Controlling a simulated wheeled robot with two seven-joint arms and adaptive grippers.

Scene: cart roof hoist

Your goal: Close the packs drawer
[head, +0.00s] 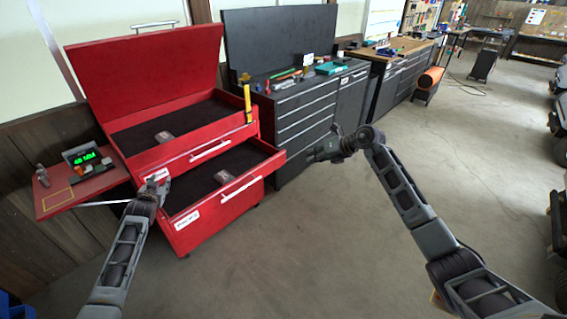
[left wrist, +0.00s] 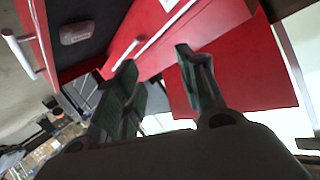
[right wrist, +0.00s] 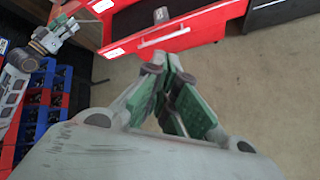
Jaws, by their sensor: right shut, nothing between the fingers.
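The open drawer (head: 232,197) of the red tool cart is pulled out toward me, with a long silver handle (head: 242,188) and a white label too small to read surely. A small grey pack (head: 223,177) lies inside on the dark liner. The drawer front also shows in the right wrist view (right wrist: 185,38). My left gripper (head: 155,183) is open and empty beside the cart's left front corner; its fingers stand apart in the left wrist view (left wrist: 157,66). My right gripper (head: 318,153) is shut and empty, right of the drawer and apart from it.
The cart's lid (head: 145,70) is raised over a top tray holding another pack (head: 163,137). A red side shelf (head: 82,190) holds a green-lit display. A dark tool cabinet (head: 303,115) stands behind at right. The floor in front is clear.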

